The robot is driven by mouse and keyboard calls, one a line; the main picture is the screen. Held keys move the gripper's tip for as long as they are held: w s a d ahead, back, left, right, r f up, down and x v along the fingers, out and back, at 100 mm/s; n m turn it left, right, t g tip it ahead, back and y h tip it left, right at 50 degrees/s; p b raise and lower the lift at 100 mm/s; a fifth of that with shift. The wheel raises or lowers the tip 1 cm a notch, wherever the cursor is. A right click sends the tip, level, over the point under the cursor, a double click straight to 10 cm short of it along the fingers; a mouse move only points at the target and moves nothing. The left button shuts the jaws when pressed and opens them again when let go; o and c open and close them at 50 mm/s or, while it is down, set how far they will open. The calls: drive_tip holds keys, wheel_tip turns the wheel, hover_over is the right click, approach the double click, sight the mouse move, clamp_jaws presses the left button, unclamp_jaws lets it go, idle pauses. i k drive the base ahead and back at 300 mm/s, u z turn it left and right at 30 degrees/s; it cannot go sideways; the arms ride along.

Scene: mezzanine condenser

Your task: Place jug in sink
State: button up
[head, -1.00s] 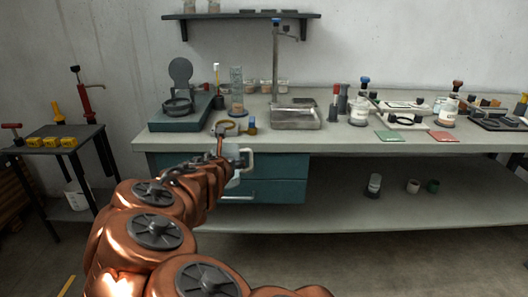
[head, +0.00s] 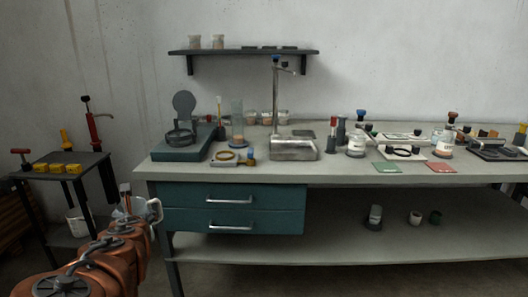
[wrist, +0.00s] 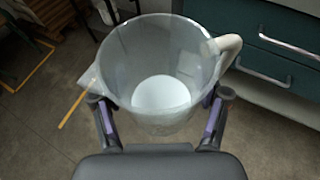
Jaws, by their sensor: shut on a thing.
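The clear jug (wrist: 160,60) with a pale handle fills the middle of the wrist view. My gripper (wrist: 160,110) is shut on it, one finger against each side. The jug looks empty, with its handle to the right. In the head view the jug (head: 156,208) is at lower left, in front of the bench's left end and below its top, partly hidden by my arm. My gripper (head: 126,205) is mostly hidden there. The small metal sink (head: 294,149) sits on the bench to the right, with a tall blue-topped tap (head: 276,95) behind it.
The drawers (head: 235,205) stand to the jug's right. A side table (head: 70,163) is at far left.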

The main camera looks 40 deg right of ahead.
sight(296, 148)
drive_tip(key=u, duration=2.5)
drive_tip(key=k, duration=1.35)
drive_tip(key=z, duration=1.3)
